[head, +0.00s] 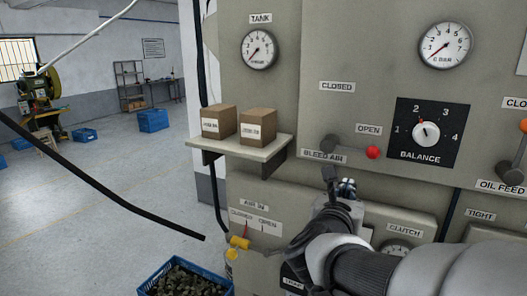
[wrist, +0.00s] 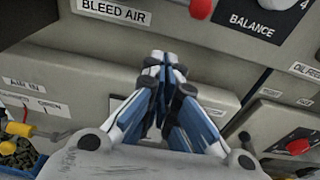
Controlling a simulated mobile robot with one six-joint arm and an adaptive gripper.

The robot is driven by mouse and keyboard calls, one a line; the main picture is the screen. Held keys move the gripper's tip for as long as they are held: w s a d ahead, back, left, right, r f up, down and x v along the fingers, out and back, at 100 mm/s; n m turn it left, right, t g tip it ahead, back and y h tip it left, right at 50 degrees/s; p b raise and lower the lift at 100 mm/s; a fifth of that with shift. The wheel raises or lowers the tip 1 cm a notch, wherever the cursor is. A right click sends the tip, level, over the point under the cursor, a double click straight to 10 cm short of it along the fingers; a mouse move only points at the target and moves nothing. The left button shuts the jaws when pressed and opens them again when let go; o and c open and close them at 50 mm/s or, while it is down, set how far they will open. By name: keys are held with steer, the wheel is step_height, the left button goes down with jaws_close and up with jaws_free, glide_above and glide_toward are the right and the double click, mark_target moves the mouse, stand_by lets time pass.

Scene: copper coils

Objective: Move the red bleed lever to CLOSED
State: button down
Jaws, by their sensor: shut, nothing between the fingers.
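The red bleed lever (head: 373,152) is on the grey panel in the head view. Its arm runs right from a dark pivot to a red knob just under the OPEN label (head: 368,130). The CLOSED label (head: 337,86) is above the pivot, and the BLEED AIR label (head: 323,155) is below it. The red knob also shows at the top edge of the wrist view (wrist: 201,8). My gripper (head: 347,187) is below and slightly left of the knob, apart from it. In the wrist view its fingers (wrist: 164,60) are together with nothing between them.
A shelf (head: 238,147) with two boxes juts out left of the lever. The BALANCE dial (head: 426,132) is to its right, with the oil feed lever (head: 524,127) beyond. A yellow air valve (head: 239,243) and a blue crate (head: 224,279) are lower left.

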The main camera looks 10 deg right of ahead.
mark_target(350, 148)
steer(key=shift+d, duration=0.15)
steer(key=p+x, duration=0.1)
steer(key=x, duration=0.9)
steer(key=r+p, duration=0.1)
steer(key=r, duration=0.1)
steer(key=r+p, duration=0.1)
steer(key=r, duration=0.1)
steer(key=shift+s+p, duration=0.3)
steer(key=shift+s, duration=0.1)
steer(key=shift+s, duration=0.1)
